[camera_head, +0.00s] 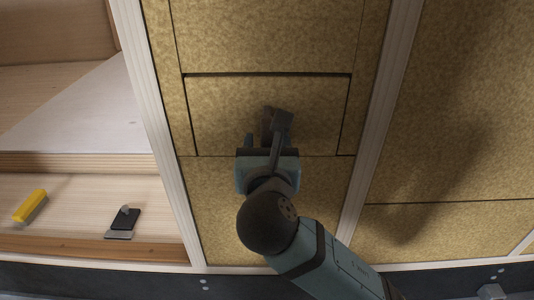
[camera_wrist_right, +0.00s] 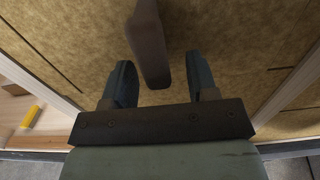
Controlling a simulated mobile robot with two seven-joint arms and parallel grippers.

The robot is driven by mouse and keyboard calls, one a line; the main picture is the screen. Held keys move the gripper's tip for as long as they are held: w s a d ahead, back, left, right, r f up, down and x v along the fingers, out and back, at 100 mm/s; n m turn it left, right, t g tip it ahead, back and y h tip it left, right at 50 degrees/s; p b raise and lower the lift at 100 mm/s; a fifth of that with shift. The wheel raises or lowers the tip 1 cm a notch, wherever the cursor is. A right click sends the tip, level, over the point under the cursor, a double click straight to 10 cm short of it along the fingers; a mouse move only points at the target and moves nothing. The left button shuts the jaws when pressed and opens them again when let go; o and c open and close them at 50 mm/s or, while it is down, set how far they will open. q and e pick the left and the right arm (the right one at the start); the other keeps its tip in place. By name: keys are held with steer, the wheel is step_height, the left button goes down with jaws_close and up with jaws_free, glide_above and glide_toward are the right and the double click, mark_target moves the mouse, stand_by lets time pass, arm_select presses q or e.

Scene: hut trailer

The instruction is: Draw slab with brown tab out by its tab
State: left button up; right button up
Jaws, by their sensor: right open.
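The slab (camera_head: 318,115) is a tan speckled panel set between two pale studs. A dark gap runs along its top edge and thin seams mark its sides. Its brown tab (camera_head: 267,122) stands out from the slab's face and is partly hidden by my right gripper (camera_head: 266,142). In the right wrist view, the tab (camera_wrist_right: 150,45) reaches down to between the two spread fingers of that gripper (camera_wrist_right: 160,82). Bare space shows on both sides of the tab. The gripper is open and not closed on it. My left gripper is not in view.
Pale studs (camera_head: 158,130) stand left and right of the slab, with more tan panels (camera_head: 465,110) beyond. At left, a wooden ledge holds a yellow-handled tool (camera_head: 30,205) and a dark flat tool (camera_head: 124,219). A dark strip runs along the bottom.

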steer(key=shift+w, duration=0.2)
jaws_close()
steer(key=shift+r, duration=0.1)
steer(key=shift+s, duration=0.2)
steer(key=s, duration=0.7)
stand_by(1.5)
steer(key=shift+s, duration=0.1)
